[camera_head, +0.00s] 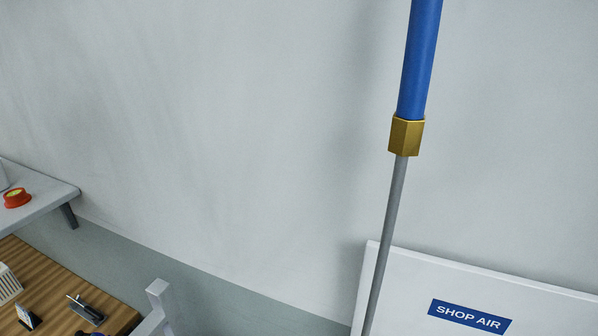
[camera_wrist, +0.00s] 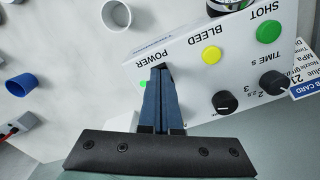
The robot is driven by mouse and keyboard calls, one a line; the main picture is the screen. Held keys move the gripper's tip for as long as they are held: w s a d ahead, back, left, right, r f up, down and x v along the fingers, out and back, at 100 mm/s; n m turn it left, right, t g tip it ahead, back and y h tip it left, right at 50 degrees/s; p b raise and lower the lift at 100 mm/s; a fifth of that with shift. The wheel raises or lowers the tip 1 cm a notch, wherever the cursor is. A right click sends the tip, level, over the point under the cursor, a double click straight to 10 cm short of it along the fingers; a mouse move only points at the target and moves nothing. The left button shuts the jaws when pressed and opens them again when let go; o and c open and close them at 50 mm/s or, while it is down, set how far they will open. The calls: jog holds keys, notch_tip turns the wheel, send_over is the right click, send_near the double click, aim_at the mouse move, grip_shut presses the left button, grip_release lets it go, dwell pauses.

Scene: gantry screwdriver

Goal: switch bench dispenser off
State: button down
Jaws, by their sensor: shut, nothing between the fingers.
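The bench dispenser (camera_wrist: 190,50) is a white box in the wrist view, its front face tilted, with upside-down labels POWER, BLEED and SHOT. My gripper (camera_wrist: 160,74) is shut and empty, its blue fingers reaching to the face just by the POWER label. A dark bit, perhaps the power switch, shows at the fingertips; the fingers hide most of it, so I cannot tell its position or whether they touch it. A small green spot (camera_wrist: 142,84) shows left of the fingers. The head view shows neither the dispenser nor my gripper clearly.
The face also has a yellow button (camera_wrist: 211,54), a green button (camera_wrist: 268,31) and black knobs (camera_wrist: 225,102). A blue cup (camera_wrist: 20,85) lies at left. In the head view, a blue-and-brass rod (camera_head: 407,136) hangs before a SHOP AIR panel (camera_head: 400,290); a shelf (camera_head: 45,195) is left.

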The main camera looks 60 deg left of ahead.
jog(key=shift+f, duration=0.2)
jog(key=shift+r, duration=0.15)
notch_tip(320, 180, up, 7)
jog(key=p, duration=0.7)
dwell(0.6)
